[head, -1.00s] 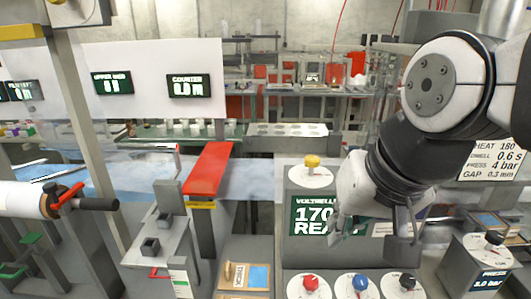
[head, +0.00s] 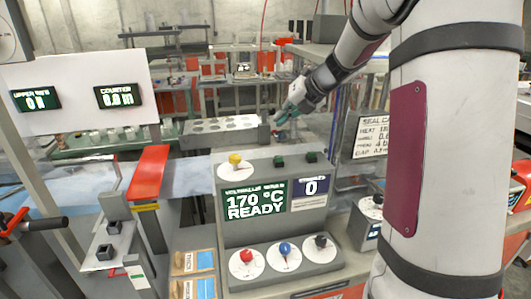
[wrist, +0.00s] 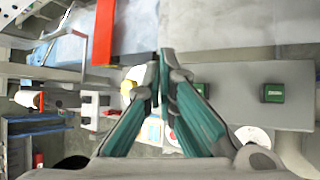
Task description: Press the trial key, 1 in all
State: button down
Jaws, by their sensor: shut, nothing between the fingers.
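The grey console (head: 270,226) carries two dark green keys on its top, a left one (head: 279,161) and a right one (head: 311,157). The wrist view shows the left key (wrist: 203,90) partly behind a finger and the right key (wrist: 272,93) clear. Their labels are too small to read, so I cannot tell which is the trial key. My gripper (head: 279,119) has teal fingers and is shut and empty. It is in the air above and beyond the console, apart from both keys. The fingertips (wrist: 161,56) also show in the wrist view.
A yellow knob (head: 235,160) stands left of the keys. Red (head: 246,256), blue (head: 285,250) and black (head: 321,241) knobs are on the lower front. The console displays read 170 °C READY and 0. A red bar (head: 149,172) stands to the left.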

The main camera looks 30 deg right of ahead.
jog(key=shift+w+d+f+m, duration=0.1)
jog(key=shift+d+m, duration=0.15)
jog(key=shift+m, duration=0.05)
jog(key=b, duration=0.4)
send_over(279, 158)
jog(key=w+d, duration=0.1)
notch_tip(279, 158, down, 6)
jog(key=shift+d+f, duration=0.1)
jog(key=shift+f, duration=0.1)
jog(key=shift+s+f+b, duration=0.1)
jog(key=shift+f+b, duration=0.5)
jog(key=shift+f, duration=0.55)
jog(key=shift+f, duration=0.2)
jog(key=shift+f, duration=0.25)
